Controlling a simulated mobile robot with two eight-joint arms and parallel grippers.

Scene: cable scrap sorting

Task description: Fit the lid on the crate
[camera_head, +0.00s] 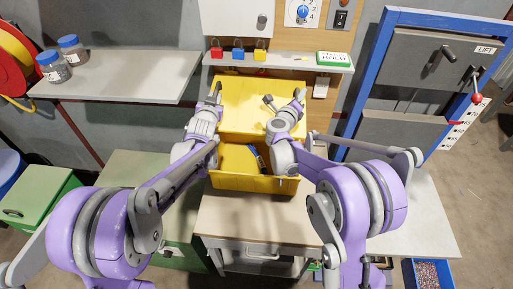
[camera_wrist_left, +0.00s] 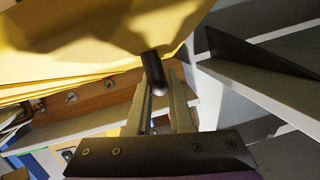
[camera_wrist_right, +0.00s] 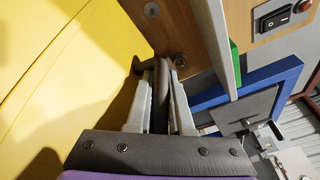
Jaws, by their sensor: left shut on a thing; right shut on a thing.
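The yellow lid (camera_head: 250,98) is behind and above the open side of the yellow crate (camera_head: 255,185), apart from its front wall. Dark cable scraps (camera_head: 254,156) show inside the crate. My left gripper (camera_head: 215,95) is at the lid's left edge. In the left wrist view, its fingers are shut on a dark handle (camera_wrist_left: 153,68) of the yellow lid (camera_wrist_left: 90,30). My right gripper (camera_head: 297,98) is at the lid's right edge. In the right wrist view, its fingers are shut on another dark handle (camera_wrist_right: 161,78) beside the lid (camera_wrist_right: 70,65). The crate's rear rim is hidden by the lid.
The crate stands on a workbench (camera_head: 225,215) with clear space in front. A wall shelf (camera_head: 280,59) with padlocks is close behind the lid. A shelf with jars (camera_head: 120,90) is at left, a blue-framed door (camera_head: 375,75) at right.

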